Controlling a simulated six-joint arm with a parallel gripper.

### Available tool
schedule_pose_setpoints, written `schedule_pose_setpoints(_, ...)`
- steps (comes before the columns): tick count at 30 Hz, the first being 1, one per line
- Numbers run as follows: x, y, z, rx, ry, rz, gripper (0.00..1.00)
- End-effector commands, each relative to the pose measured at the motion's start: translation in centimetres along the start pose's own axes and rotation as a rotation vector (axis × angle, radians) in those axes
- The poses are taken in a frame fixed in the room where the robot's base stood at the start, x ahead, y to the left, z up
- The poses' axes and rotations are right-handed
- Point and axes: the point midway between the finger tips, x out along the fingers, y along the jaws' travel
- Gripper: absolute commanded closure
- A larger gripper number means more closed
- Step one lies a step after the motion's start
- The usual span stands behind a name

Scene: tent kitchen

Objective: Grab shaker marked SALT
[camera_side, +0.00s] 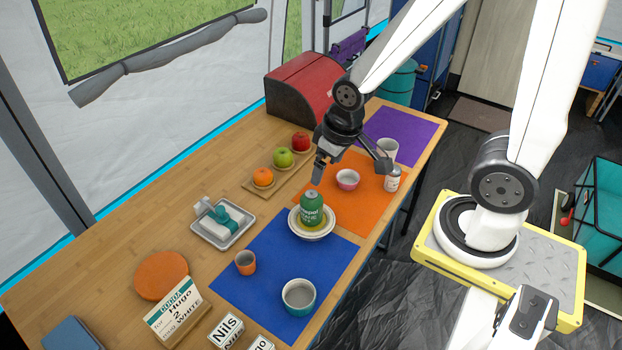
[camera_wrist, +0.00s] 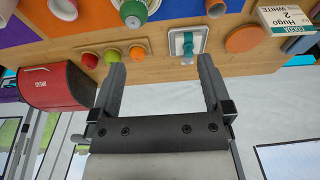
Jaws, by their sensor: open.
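No readable SALT marking shows in either view. A small white shaker-like bottle (camera_side: 393,179) with a label too small to read stands at the right edge of the orange mat in the side view, just beyond one finger of my gripper. A green container (camera_side: 312,208) with a grey top and small lettering stands in a cream bowl (camera_side: 294,224); the container also shows in the wrist view (camera_wrist: 133,8). My gripper (camera_side: 350,165) is open and empty above the orange mat; its fingers show spread apart in the wrist view (camera_wrist: 161,65).
A white cup (camera_side: 388,148) stands on the purple mat. A fruit board (camera_side: 252,191), red bread box (camera_side: 300,88) and tray (camera_side: 224,237) are nearby. An orange cup (camera_side: 245,263) and teal bowl (camera_side: 299,296) stand nearer the front.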

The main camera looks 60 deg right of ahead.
Motion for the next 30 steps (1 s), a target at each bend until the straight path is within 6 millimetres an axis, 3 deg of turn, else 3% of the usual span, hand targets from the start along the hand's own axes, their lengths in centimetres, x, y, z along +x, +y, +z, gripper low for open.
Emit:
schedule_pose_setpoints(23, 0.1, 0.1, -0.1, 0.004, 0.004, 0.001, 0.0)
schedule_pose_setpoints(30, 1.8, 1.3, -1.1, 0.063, 0.048, 0.009, 0.0)
